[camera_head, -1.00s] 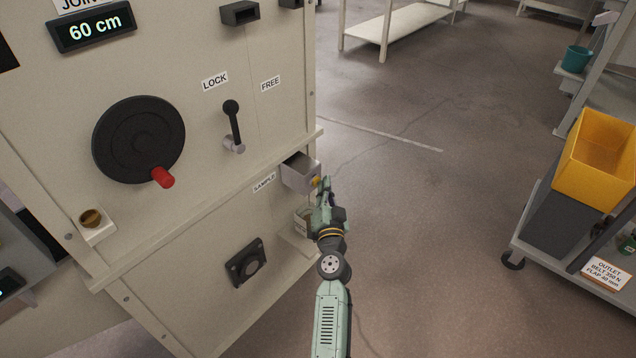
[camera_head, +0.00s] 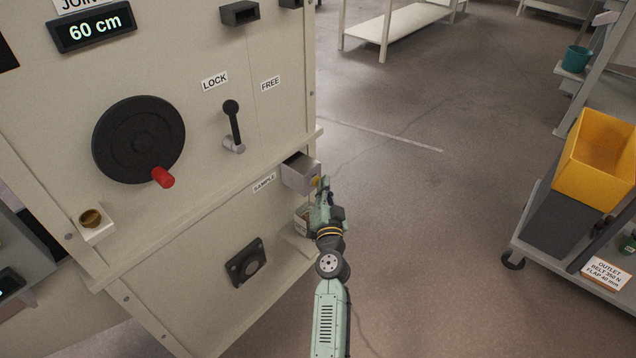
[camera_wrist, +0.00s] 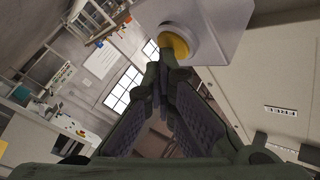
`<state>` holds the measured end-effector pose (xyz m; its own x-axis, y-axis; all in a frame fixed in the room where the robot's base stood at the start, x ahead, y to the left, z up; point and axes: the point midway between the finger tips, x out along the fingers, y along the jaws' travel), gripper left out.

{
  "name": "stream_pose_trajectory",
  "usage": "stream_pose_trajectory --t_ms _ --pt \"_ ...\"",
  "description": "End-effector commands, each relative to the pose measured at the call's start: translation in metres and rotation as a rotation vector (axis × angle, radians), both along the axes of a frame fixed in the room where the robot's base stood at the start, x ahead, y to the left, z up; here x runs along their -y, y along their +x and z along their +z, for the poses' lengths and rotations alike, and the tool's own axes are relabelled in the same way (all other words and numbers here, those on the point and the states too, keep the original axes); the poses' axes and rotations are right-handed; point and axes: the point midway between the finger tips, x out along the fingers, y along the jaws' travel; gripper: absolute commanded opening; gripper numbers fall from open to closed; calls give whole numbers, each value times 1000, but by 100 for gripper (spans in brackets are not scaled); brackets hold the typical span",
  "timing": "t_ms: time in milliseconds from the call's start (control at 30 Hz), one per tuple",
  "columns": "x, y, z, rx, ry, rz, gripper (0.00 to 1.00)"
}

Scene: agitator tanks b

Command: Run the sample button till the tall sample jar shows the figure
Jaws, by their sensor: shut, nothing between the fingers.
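The grey sample box (camera_head: 299,173) sticks out from the panel beside the SAMPLE label (camera_head: 264,183). Its yellow button (camera_head: 316,182) is on the side facing my gripper (camera_head: 325,186). In the wrist view the button (camera_wrist: 174,45) shows as a yellow disc in a pale ring. My gripper (camera_wrist: 174,76) is shut and empty, and its fingertips overlap the button's lower edge. They look to be touching it or very close. The sample jar (camera_head: 300,219) stands below the box, partly hidden behind my gripper. Its level and scale cannot be read.
The panel carries a black handwheel (camera_head: 139,140) with a red knob, a LOCK/FREE lever (camera_head: 233,125), a 60 cm display (camera_head: 95,27) and a dark square fitting (camera_head: 245,262). A cart with a yellow bin (camera_head: 597,160) stands at right. The floor between is clear.

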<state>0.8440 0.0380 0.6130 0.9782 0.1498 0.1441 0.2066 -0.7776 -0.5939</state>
Motion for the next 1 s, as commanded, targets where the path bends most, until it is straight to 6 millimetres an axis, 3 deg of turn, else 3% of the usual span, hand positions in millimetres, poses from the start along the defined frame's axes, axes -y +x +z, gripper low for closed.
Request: stream_pose_trajectory --t_ms 400,1000 --pt "-1 0 0 0 0 3 0" --pt "14 -11 0 0 0 1 0"
